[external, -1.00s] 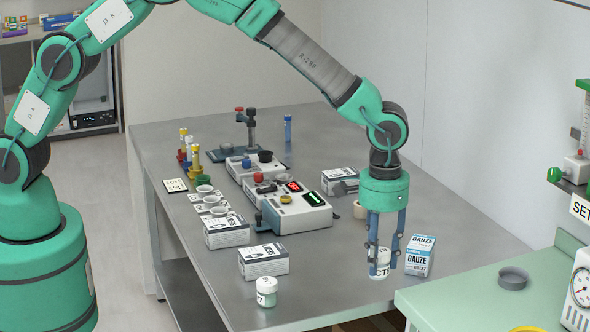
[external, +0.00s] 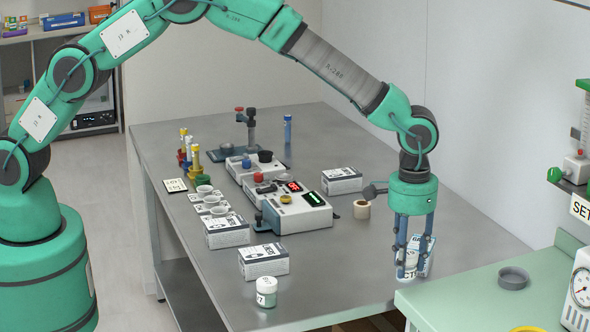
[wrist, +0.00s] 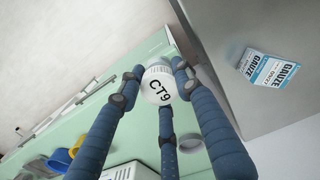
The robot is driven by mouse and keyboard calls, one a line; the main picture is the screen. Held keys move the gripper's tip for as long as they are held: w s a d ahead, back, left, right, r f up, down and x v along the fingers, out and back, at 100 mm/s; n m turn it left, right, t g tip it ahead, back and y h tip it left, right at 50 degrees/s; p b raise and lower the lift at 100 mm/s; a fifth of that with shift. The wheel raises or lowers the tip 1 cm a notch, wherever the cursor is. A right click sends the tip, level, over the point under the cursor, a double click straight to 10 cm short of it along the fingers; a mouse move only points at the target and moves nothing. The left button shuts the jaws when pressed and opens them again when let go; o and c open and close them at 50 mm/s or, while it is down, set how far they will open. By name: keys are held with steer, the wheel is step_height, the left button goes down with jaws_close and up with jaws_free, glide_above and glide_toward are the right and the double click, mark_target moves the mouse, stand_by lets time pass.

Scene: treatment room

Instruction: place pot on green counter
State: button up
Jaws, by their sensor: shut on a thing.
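A small white pot (external: 410,265) with a pale lid is held between the fingers of my gripper (external: 413,258). In the wrist view the same pot (wrist: 159,86) shows its round CT9 label, with blue fingers around it. The pot is near the right edge of the grey table, close to the green counter (external: 440,303). How high it hangs is hard to tell. The counter also lies below and left of the pot in the wrist view (wrist: 128,141).
A gauze box (external: 424,266) is partly hidden behind my gripper. Another white pot (external: 266,292) stands on the grey table (external: 345,280) near the front. A grey round dish (external: 513,278) and a gauge unit (external: 580,290) stand on the counter; its near left part is bare.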

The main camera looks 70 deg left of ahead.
steer(key=shift+w+d+f+b, duration=0.15)
steer(key=shift+w+d, duration=0.6)
steer(key=shift+w, duration=0.8)
steer(key=shift+w+d+f+b, duration=0.15)
steer(key=shift+w+d, duration=0.55)
steer(key=shift+w, duration=0.8)
steer(key=shift+w+d+f+b, duration=0.15)
steer(key=shift+w+d, duration=0.6)
steer(key=shift+w, duration=0.8)
steer(key=shift+f, duration=1.75)
steer(key=o, duration=1.2)
steer(key=shift+f, duration=0.15)
steer(key=shift+c, duration=0.2)
step_height(320, 180, up, 12)
steer(key=p, duration=0.1)
